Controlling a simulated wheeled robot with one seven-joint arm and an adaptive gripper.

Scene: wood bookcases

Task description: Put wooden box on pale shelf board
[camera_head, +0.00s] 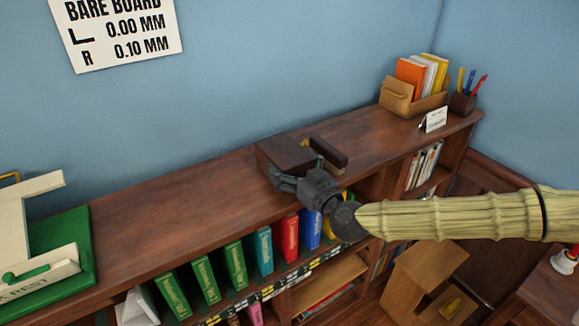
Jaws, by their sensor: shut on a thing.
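A dark brown wooden box (284,152) is at the middle of the bookcase top (160,205). My gripper (303,168) reaches it from the lower right and is shut on it, with its fingers hiding part of the box's near side. I cannot tell whether the box rests on the top or is held just above it.
Several coloured books (207,278) stand on the shelf below the top. A green tray (72,235) with cream parts is at the left. A book holder (405,104), a pen cup (463,102) and a small card (433,120) stand at the far right. A wooden stool-like piece (425,275) is below.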

